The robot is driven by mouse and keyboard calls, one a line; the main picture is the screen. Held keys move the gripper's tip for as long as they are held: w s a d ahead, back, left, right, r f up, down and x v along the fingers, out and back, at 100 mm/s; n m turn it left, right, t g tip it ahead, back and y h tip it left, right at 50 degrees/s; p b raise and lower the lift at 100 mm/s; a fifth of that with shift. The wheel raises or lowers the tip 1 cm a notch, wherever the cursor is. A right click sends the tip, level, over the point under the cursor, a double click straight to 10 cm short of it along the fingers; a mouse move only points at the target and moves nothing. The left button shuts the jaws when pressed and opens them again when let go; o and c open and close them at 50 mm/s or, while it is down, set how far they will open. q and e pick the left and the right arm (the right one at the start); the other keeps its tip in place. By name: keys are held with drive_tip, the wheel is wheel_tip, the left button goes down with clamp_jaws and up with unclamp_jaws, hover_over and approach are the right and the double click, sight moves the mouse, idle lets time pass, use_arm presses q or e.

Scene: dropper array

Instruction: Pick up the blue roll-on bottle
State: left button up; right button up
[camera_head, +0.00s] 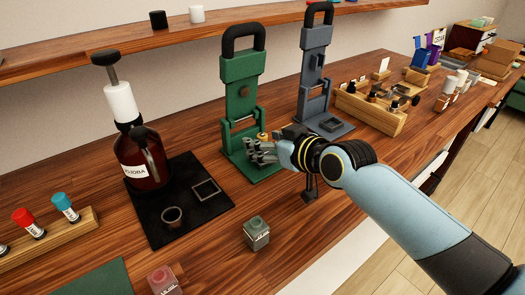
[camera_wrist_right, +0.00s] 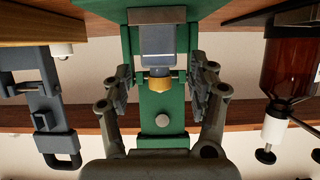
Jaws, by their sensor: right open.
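A small bottle with a grey-blue body (camera_wrist_right: 158,42) and a gold cap stands at the green press (camera_wrist_right: 165,112), which appears upside down in the right wrist view. In the head view only its gold top (camera_head: 262,135) shows beside my fingers. My right gripper (camera_wrist_right: 160,82) is open, with one finger on each side of the bottle and visible gaps between. In the head view my right gripper (camera_head: 262,151) is low in front of the green press (camera_head: 239,100). My left gripper is not in view.
A grey-blue press (camera_head: 313,65) stands to the right, before a wooden rack (camera_head: 370,108). A brown pump bottle (camera_head: 138,160) stands on a black mat (camera_head: 186,232) at left. Blue- and red-capped vials (camera_head: 65,207) sit in a wooden holder.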

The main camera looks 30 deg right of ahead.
drive_tip(key=shift+x, duration=0.9)
clamp_jaws()
drive_tip(key=shift+r, duration=0.2)
